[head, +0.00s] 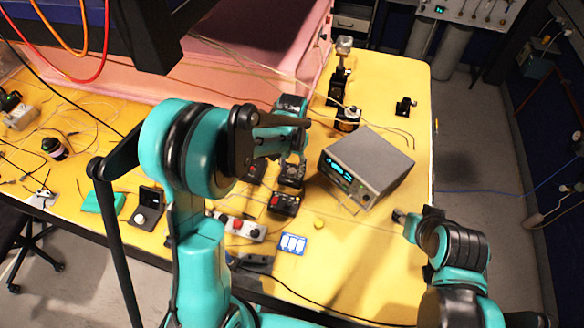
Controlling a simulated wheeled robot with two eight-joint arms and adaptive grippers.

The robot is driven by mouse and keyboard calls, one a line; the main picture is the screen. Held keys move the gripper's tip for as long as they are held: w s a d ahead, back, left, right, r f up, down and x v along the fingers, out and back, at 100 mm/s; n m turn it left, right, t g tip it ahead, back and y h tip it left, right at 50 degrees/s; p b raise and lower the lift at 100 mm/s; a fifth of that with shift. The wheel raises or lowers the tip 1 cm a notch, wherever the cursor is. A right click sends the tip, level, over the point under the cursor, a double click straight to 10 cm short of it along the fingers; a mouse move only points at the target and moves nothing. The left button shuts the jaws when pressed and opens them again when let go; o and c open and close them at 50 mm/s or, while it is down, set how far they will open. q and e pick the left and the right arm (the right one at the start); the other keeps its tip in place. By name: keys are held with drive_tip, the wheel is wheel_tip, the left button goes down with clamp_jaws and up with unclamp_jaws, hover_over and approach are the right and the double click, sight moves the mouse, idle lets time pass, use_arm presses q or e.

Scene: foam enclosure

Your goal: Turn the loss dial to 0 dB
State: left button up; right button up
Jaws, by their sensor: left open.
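No dial with a readable loss scale shows, so I cannot tell which control is the loss dial. A black unit with a pale round knob (141,218) stands at the front left of the yellow table (395,130). A small black box with a red control (283,204) lies near the middle. My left gripper (291,178) is open and points down just behind this box; whether it touches anything is unclear. My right gripper (400,215) is at the table's right edge, apart from the boxes; its fingers are too small to judge.
A grey instrument with a cyan display (365,166) stands right of my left gripper. A white box with red buttons (237,227) and a blue-and-white card (292,243) lie in front. A pink foam enclosure (245,50) is behind. Cables cross the left side.

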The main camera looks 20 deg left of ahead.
use_arm(q)
drive_tip(key=shift+f, duration=0.7)
clamp_jaws()
drive_tip(key=shift+n, duration=0.3)
drive_tip(key=n+b, duration=0.1)
drive_tip(key=n, duration=0.2)
drive_tip(key=shift+n+b, duration=0.7)
drive_tip(key=shift+n, duration=1.4)
